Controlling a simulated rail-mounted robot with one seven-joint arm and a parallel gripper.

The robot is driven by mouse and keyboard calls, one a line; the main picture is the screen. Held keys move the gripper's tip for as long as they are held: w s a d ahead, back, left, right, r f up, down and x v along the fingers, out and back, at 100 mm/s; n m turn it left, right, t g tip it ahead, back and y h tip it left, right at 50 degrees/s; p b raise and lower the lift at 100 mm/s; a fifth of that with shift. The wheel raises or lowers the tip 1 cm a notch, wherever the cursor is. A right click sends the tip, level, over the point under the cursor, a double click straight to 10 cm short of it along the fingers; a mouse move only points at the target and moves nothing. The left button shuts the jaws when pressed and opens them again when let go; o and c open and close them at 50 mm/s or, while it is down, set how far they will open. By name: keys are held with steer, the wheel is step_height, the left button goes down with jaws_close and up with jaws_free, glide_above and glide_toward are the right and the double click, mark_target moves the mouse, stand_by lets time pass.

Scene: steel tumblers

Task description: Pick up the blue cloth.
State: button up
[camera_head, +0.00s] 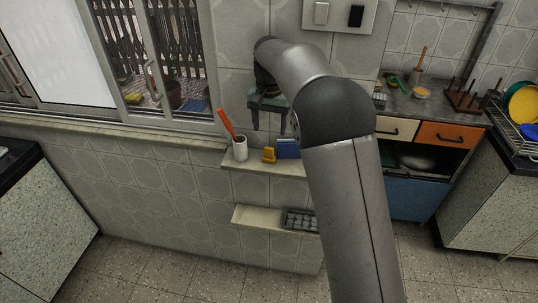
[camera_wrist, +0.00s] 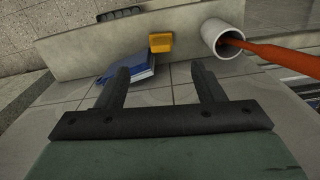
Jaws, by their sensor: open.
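The blue cloth (camera_head: 288,149) looks like a flat, folded block on the upper wall shelf, right of a small yellow item. In the wrist view the blue cloth (camera_wrist: 130,72) lies beyond the left finger, which hides part of it. My gripper (camera_head: 269,126) points down above and in front of the shelf, near the white cup and the yellow item. In the wrist view my gripper (camera_wrist: 160,68) has its two fingers wide apart with nothing between them. In the head view my arm covers the shelf's right end.
A white cup (camera_head: 240,149) holding an orange-handled utensil (camera_head: 226,122) stands left of the yellow item (camera_head: 269,155) on the upper shelf (camera_head: 212,160). A lower shelf (camera_head: 258,218) carries a dark tray (camera_head: 300,221). A window sill (camera_head: 130,127) runs along the left.

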mark_target(269, 157)
step_height(269, 157, down, 11)
steer(key=shift+f+p, duration=0.1)
steer(key=shift+p, duration=1)
steer(key=c, duration=1.1)
